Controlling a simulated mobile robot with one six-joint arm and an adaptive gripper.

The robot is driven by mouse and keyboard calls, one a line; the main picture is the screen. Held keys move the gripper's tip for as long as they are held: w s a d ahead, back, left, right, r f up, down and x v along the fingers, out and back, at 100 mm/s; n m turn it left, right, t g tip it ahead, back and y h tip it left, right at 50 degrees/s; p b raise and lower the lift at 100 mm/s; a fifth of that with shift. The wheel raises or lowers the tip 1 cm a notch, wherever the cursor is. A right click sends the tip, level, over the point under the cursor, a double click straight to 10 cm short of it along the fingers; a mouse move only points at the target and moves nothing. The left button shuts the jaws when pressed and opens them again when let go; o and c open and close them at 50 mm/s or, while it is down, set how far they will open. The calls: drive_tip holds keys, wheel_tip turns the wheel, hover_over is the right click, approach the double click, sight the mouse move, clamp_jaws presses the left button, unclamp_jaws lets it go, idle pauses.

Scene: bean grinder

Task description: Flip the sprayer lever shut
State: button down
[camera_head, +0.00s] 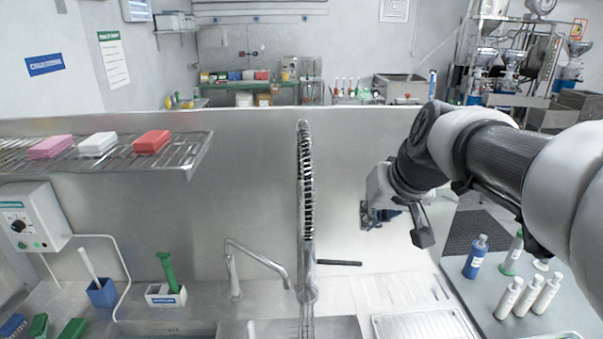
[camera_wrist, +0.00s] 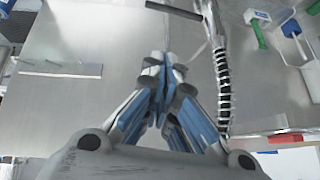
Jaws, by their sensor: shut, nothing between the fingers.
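The sprayer (camera_head: 307,195) is a tall spring-coiled hose column behind the sink in the head view; its coil also shows right of centre in the wrist view (camera_wrist: 222,85). Its dark lever (camera_head: 339,263) sticks out horizontally to the right from the lower column. In the wrist view the lever (camera_wrist: 168,11) is a dark bar near the top edge, beyond the fingertips. My gripper (camera_head: 376,214) is shut and empty, to the right of the sprayer and above the lever, apart from both. The fingers also show in the wrist view (camera_wrist: 158,62), with blue pads.
A curved faucet (camera_head: 233,265) stands left of the sprayer. A wire rack (camera_head: 185,155) with coloured blocks is on the left. Bottles (camera_head: 475,257) stand on the right counter. A drainboard (camera_head: 425,325) lies at front right. The steel back wall lies behind.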

hover_over(340, 263)
drive_tip(key=w+d, duration=0.1)
drive_tip(key=d, duration=0.2)
wheel_tip(340, 263, down, 8)
drive_tip(key=f, duration=0.1)
drive_tip(key=a+f+b, duration=0.1)
drive_tip(key=f, duration=0.1)
drive_tip(key=shift+s+f, duration=0.2)
drive_tip(key=shift+f, duration=0.3)
drive_tip(key=shift+f+b, duration=0.1)
drive_tip(key=shift+b, duration=0.3)
drive_tip(key=shift+d+f+b, duration=0.1)
drive_tip(key=shift+f+b, duration=0.05)
drive_tip(key=shift+b, duration=0.55)
